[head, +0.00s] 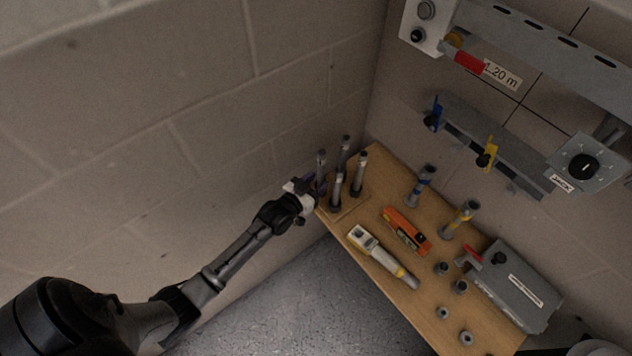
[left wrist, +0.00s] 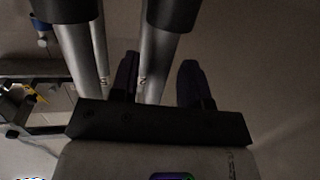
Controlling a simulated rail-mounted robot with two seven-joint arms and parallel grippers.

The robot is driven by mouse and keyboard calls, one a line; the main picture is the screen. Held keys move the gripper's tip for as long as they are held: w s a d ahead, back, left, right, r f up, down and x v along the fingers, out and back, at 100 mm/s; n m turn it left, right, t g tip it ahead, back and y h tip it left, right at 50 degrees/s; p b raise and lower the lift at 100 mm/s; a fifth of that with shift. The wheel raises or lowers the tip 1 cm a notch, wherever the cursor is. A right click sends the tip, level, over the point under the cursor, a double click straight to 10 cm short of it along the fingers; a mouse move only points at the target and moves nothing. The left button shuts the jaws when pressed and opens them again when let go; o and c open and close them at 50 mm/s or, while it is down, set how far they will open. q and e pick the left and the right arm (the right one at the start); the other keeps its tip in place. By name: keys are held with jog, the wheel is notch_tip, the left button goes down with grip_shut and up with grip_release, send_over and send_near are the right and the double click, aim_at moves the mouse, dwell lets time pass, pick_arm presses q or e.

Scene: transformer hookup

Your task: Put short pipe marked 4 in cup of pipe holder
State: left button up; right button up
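The pipe holder (head: 345,211) stands at the left end of the wooden shelf, with several upright grey pipes with dark tops. One pipe (head: 321,165) is at my left gripper (head: 314,186), another (head: 337,187) is just in front, and two more (head: 359,174) (head: 343,153) stand behind and to the right. In the left wrist view a pipe (left wrist: 157,65) lies between the two dark fingers of the left gripper (left wrist: 158,85), with a gap to the right finger. A second pipe (left wrist: 78,55) is to its left. My right gripper is out of view.
On the wooden shelf (head: 398,262) lie an orange tool (head: 407,231), a yellow-white tool (head: 378,254) and a grey box (head: 513,285). The block wall is close to the left arm.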

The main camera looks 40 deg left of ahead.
pick_arm(q)
jog(key=shift+o, duration=0.5)
jog(key=shift+r, duration=0.15)
jog(key=shift+s, duration=0.25)
jog(key=s+r+p, duration=0.1)
jog(key=s+r, duration=0.1)
jog(key=s, duration=0.9)
jog(key=s+d+m+g, duration=0.1)
jog(key=s+d+g, duration=0.4)
jog(key=s, duration=0.5)
jog(key=s+d+m+g, duration=0.1)
jog(key=s+d+g, duration=0.5)
jog(key=s+g, duration=0.2)
jog(key=shift+s+d+f, duration=0.3)
jog(key=shift+s+f, duration=0.15)
jog(key=shift+s, duration=0.65)
jog(key=shift+r+p, duration=0.1)
jog(key=shift+p, duration=0.2)
notch_tip(320, 180, up, 27)
jog(key=p, duration=2.7)
